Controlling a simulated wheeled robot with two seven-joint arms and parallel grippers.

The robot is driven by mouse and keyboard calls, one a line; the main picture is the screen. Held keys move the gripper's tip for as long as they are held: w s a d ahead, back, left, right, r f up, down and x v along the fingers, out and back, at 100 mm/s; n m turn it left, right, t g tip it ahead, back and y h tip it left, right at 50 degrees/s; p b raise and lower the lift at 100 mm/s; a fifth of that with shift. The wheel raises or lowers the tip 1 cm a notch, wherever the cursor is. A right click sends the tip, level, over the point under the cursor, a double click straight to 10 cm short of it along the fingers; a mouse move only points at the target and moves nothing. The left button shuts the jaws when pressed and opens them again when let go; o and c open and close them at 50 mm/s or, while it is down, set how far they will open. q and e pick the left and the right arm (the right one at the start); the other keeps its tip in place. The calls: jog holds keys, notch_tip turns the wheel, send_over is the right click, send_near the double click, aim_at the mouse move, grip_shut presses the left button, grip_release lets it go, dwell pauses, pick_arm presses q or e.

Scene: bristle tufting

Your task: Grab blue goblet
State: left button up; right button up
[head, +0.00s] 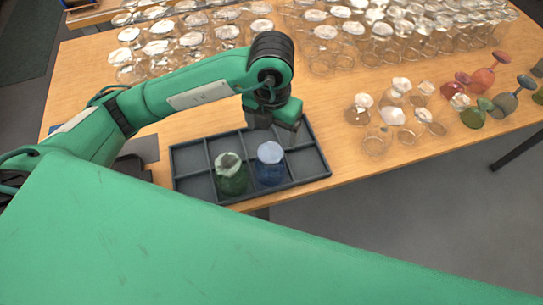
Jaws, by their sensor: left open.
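A blue glass (270,172) with a pale top stands in a front compartment of the dark divided tray (194,187). A green glass (231,181) with a pale top stands in the compartment to its left. My left gripper (277,127) is open and empty over the back of the tray. It points down and is behind and above the blue glass, apart from it. A grey-blue goblet (504,104) also rests on the table at the far right, among other coloured ones. My right gripper is not in view.
Rows of clear upturned glasses (380,40) fill the back of the wooden table (320,108). A smaller clear group (395,125) stands right of the tray. Red goblets (482,77) and a green goblet (473,116) are at far right. Bare table lies just right of the tray.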

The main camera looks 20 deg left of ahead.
pick_arm(q)
send_over(270, 152)
jog(key=f, duration=0.4)
jog(key=shift+s+d, duration=0.1)
jog(key=shift+d, duration=0.2)
notch_tip(270, 152, down, 2)
jog(key=shift+f, duration=0.2)
jog(key=f, duration=0.1)
jog(key=f+p, duration=0.1)
jog(key=f, duration=0.2)
jog(key=shift+a, duration=0.3)
jog(key=shift+f, duration=0.55)
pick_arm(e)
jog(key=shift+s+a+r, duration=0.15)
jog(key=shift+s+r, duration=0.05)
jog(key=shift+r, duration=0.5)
pick_arm(q)
jog(key=c, duration=1.3)
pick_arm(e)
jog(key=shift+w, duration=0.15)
pick_arm(q)
jog(key=shift+o, duration=0.2)
jog(key=shift+r, duration=0.1)
